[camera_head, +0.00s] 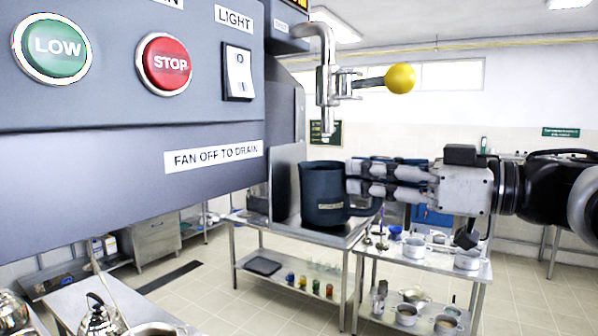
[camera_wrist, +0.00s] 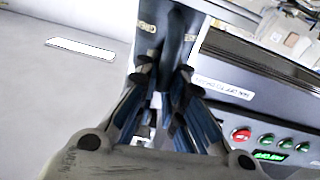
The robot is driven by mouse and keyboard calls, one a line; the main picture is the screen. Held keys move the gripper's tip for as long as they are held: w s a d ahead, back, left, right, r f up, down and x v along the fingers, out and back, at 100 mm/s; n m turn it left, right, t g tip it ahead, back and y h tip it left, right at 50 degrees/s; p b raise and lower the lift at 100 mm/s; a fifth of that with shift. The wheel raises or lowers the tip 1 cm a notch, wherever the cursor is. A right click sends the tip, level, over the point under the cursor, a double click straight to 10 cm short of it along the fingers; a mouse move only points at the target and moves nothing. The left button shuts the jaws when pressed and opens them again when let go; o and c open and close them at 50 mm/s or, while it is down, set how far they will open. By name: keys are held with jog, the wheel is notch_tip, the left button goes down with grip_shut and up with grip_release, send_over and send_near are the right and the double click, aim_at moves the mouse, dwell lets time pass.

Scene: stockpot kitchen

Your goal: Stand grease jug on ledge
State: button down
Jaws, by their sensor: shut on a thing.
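The grease jug (camera_head: 325,196) is a dark blue, upright jug with a small label, right of centre in the head view. My gripper (camera_head: 352,178) comes from the right and is shut on the jug at its right side. In the wrist view my gripper (camera_wrist: 165,90) has its fingers against the dark jug (camera_wrist: 172,30), which is only partly visible. I cannot tell whether the jug's base touches the ledge.
A drain valve (camera_head: 328,85) with a yellow knob (camera_head: 400,78) hangs above the jug. A large grey control panel (camera_head: 100,125) fills the left. Behind are a cart (camera_head: 420,262) with pots and a steel table with small colourful jars (camera_head: 302,282).

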jog(key=c, duration=1.6)
grip_release()
jog(key=v, duration=1.2)
